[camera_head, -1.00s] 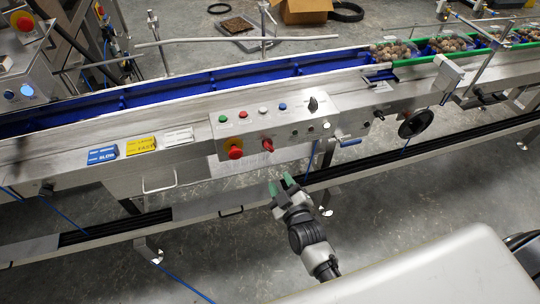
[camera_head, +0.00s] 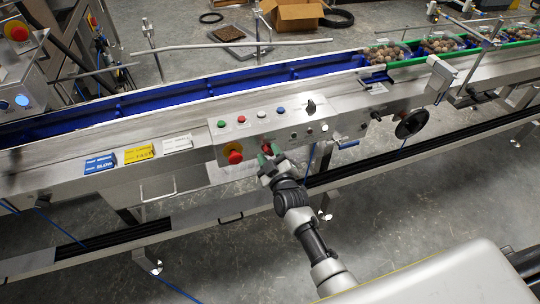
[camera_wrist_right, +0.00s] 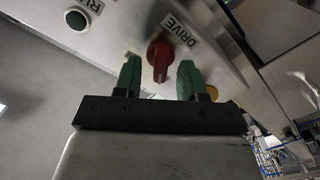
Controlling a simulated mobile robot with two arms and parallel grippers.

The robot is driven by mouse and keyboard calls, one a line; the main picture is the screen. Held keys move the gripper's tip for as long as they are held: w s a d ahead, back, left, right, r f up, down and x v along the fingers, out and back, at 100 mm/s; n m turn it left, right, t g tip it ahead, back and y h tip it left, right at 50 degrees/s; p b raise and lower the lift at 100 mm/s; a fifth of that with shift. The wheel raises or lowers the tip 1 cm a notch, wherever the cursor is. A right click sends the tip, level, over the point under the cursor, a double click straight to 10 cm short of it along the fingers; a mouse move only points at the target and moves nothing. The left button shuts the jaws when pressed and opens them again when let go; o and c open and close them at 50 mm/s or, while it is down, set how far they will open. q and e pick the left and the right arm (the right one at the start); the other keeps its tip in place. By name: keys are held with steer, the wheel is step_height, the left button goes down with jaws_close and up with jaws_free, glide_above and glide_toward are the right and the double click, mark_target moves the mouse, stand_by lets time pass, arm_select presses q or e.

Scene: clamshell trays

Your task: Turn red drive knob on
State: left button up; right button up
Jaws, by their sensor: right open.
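The red drive knob (camera_wrist_right: 159,56) is on the sloped metal control panel (camera_wrist_right: 120,22), beside a "DRIVE" label (camera_wrist_right: 180,29). In the right wrist view it lies between the two green fingertips of my right gripper (camera_wrist_right: 160,78), with a gap on each side. In the head view my right gripper (camera_head: 269,158) reaches up to the panel front and its fingers partly hide the red knob (camera_head: 265,149). My right gripper is open and empty. My left gripper is not in view.
A red emergency button on a yellow base (camera_head: 234,153) is just left of the knob. Small coloured buttons (camera_head: 241,119) and a black selector (camera_head: 310,107) are along the panel's top. A blue conveyor (camera_head: 200,91) runs behind, with filled clamshell trays (camera_head: 385,54) at right.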

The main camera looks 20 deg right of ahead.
steer(key=shift+c, duration=0.4)
jaws_close()
steer(key=shift+m, duration=0.4)
steer(key=shift+m+p, duration=0.4)
steer(key=shift+m, duration=0.6)
steer(key=m, duration=0.3)
steer(key=shift+d+m, duration=0.1)
steer(key=shift+m, duration=0.2)
steer(key=m, duration=0.3)
steer(key=shift+d+m, duration=0.1)
steer(key=shift+m, duration=2.1)
